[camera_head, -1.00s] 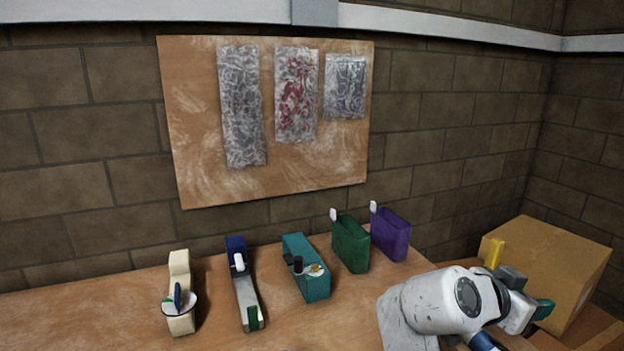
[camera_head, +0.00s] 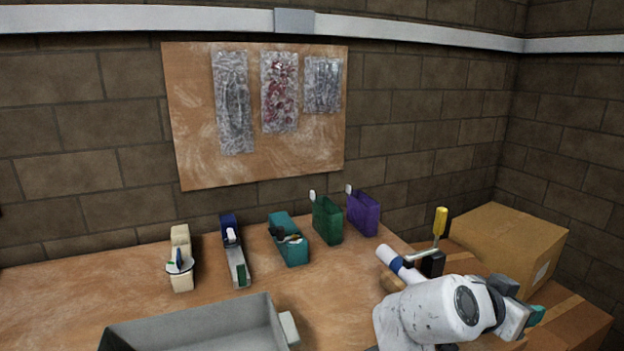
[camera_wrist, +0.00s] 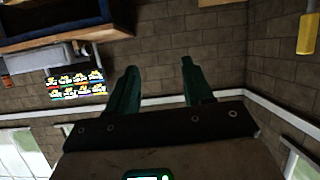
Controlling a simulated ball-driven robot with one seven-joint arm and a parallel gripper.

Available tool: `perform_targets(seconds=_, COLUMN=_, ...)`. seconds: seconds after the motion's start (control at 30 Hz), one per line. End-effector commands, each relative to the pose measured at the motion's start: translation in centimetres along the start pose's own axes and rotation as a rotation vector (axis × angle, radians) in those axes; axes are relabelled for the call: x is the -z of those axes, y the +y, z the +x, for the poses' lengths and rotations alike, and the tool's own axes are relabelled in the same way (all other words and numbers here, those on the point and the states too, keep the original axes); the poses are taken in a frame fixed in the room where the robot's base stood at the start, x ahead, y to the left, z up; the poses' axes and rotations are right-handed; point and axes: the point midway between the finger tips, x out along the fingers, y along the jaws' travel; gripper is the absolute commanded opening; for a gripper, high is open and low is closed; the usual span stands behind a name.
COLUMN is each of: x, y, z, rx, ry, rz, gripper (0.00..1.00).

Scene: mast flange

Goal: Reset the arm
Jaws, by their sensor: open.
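My arm's white wrist links show at the lower right of the head view. Beyond them my gripper (camera_head: 537,314) points right, with its dark teal fingers partly hidden by the wrist. In the wrist view my gripper (camera_wrist: 157,66) has its two green fingers spread wide apart, with nothing between them. The brick wall and a pale rail show behind them.
A yellow handle (camera_head: 440,222) stands near a blue-and-white cylinder (camera_head: 402,263), close to my arm. Cardboard boxes (camera_head: 505,245) fill the right. Several coloured holders, including a purple one (camera_head: 363,212), line the bench's back. A grey tray (camera_head: 195,330) sits in front.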

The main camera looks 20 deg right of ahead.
Motion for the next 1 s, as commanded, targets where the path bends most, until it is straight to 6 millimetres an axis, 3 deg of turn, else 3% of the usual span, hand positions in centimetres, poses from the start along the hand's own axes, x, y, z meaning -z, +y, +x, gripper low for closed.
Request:
perform_targets(seconds=0.27, x=-4.0, y=0.8, z=1.0, rx=0.064, ry=-0.085, rz=-0.135, gripper=0.51)
perform_targets(seconds=0.47, x=-8.6, y=2.0, z=1.8, rx=0.145, ry=-0.187, rz=-0.293, gripper=0.51)
perform_targets(seconds=0.57, x=-11.8, y=3.1, z=1.9, rx=0.206, ry=-0.258, rz=-0.403, gripper=0.51)
perform_targets(seconds=0.73, x=-19.5, y=6.7, z=1.0, rx=0.373, ry=-0.439, rz=-0.667, gripper=0.51)
perform_targets(seconds=0.9, x=-27.2, y=11.8, z=-2.1, rx=0.595, ry=-0.644, rz=-0.935, gripper=0.51)
perform_targets(seconds=1.0, x=-30.3, y=14.7, z=-4.4, rx=0.718, ry=-0.742, rz=-1.048, gripper=0.51)
